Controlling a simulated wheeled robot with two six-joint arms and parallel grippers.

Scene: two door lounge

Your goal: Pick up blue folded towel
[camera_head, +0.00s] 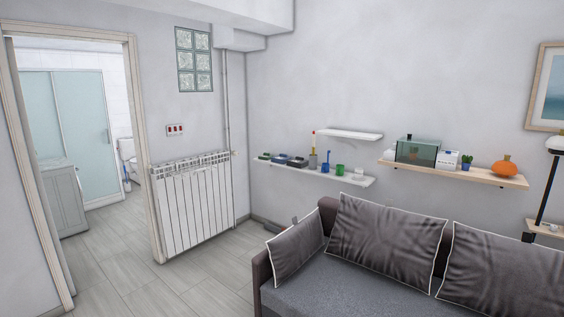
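Small flat items lie at the left end of the lower white wall shelf (335,178), beyond the sofa. One of them is a flat dark blue item (280,158), which may be the blue folded towel; it is too small to be sure. A dark green flat item (264,156) lies to its left and a blackish one (298,162) to its right. Neither of my grippers is in view.
A grey sofa (310,296) with cushions fills the lower right, in front of the shelves. A white radiator (195,205) stands by an open doorway into a bathroom. Tiled floor (200,270) is free left of the sofa. A wooden shelf (450,172) hangs at right.

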